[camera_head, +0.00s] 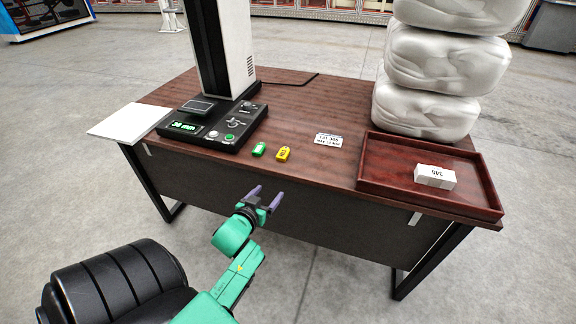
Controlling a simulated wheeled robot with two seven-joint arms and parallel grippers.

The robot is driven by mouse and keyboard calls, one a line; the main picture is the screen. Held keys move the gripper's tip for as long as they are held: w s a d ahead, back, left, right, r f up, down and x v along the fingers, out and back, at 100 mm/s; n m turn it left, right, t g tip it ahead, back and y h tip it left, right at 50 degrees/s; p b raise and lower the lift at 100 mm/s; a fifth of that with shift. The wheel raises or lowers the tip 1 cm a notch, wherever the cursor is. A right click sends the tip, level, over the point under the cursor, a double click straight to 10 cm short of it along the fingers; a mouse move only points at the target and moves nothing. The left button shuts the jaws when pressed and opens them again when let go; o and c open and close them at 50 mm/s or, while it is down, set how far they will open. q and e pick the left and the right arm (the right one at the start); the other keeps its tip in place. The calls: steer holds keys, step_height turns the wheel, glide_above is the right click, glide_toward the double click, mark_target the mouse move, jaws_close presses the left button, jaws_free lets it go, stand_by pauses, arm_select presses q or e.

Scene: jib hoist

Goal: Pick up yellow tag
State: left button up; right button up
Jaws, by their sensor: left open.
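The yellow tag (283,154) lies on the brown table near its front edge, with dark marks on its face. A green tag (259,149) lies just left of it, apart from it. My left gripper (266,195) is open and empty in front of the table, lower in the picture than the yellow tag and slightly left of it. Its two purple fingers point up toward the table edge. Nothing covers the yellow tag. My right gripper is not in view.
A black control base (212,126) with a tall column stands left of the tags. A small white card (328,139) lies to their right. A reddish wooden tray (381,181) holds a white block (435,177). White sacks (424,107) are stacked behind it. A white sheet (128,121) overhangs the left edge.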

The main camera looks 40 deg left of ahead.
arm_select(q)
steer(key=t, duration=0.1)
glide_toward(283, 154)
steer(key=shift+y, duration=0.3)
steer(key=b+x, duration=0.1)
steer(key=x, duration=0.8)
steer(key=shift+w+f, duration=0.15)
steer(key=shift+w, duration=0.15)
steer(key=shift+s, duration=0.1)
steer(key=c, duration=0.3)
jaws_close()
